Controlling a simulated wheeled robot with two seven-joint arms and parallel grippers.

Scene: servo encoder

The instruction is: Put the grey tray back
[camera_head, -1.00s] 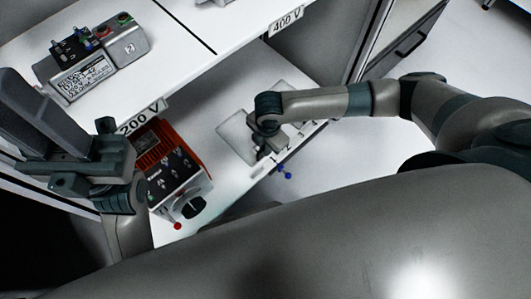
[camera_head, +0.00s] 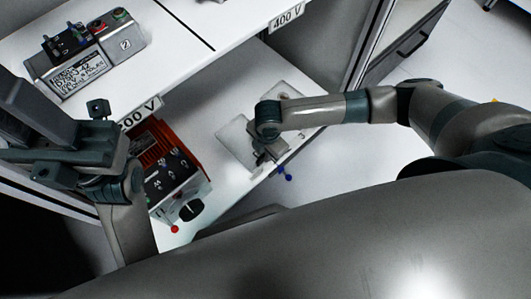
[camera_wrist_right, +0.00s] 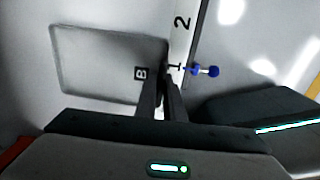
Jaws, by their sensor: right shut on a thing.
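The grey tray (camera_head: 235,139), a flat plate with rounded corners, lies on or just above the lower white shelf. In the right wrist view (camera_wrist_right: 105,65) it fills the upper left, with a "B" label near its right edge. My right gripper (camera_head: 265,158) is at the tray's right side near the shelf's front edge. In the wrist view its fingers (camera_wrist_right: 163,90) are close together at the tray's edge, shut on it. The wrist hides part of the tray in the head view. My left gripper (camera_head: 60,140) is at the left; its fingertips are unclear.
A red and black power unit (camera_head: 172,175) with knobs stands on the lower shelf, left of the tray. A grey device (camera_head: 90,50) sits on the upper shelf. Another grey plate (camera_head: 287,91) lies behind my right forearm.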

